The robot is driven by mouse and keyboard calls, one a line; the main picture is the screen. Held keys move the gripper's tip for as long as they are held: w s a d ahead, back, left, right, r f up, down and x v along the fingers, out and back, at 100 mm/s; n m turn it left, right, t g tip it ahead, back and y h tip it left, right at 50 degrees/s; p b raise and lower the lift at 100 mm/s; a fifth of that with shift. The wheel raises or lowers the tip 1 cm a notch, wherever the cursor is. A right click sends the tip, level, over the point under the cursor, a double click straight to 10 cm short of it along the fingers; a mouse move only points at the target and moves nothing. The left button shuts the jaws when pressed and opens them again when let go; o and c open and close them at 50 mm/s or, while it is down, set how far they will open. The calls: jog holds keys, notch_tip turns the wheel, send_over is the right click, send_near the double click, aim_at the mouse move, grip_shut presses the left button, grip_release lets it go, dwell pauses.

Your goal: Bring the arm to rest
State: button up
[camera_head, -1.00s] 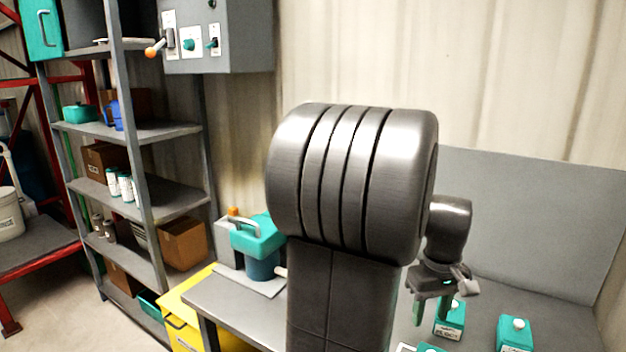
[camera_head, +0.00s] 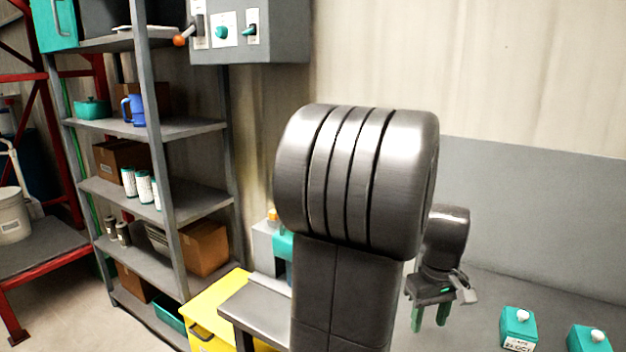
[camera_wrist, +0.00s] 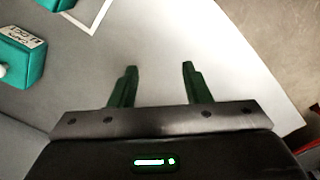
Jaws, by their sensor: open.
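My gripper (camera_head: 430,317) hangs at the end of my arm, at the right of the head view, with its green fingers pointing down over the grey bench (camera_head: 470,285). In the wrist view my gripper (camera_wrist: 156,75) has its two green fingers well apart, with nothing between them. Bare bench top (camera_wrist: 215,60) shows beyond the fingertips. My large grey arm link hides the middle of the head view.
Teal boxes with white knobs stand on the bench: one (camera_head: 518,328) right of my gripper, another (camera_head: 588,338) further right. A teal box (camera_wrist: 18,55) shows in the wrist view. A shelf rack (camera_head: 190,205), yellow cabinet (camera_head: 222,305) and control box (camera_head: 275,30) stand left.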

notch_tip(320, 180, down, 10)
jog(key=shift+r, duration=1)
jog(key=shift+a, duration=0.1)
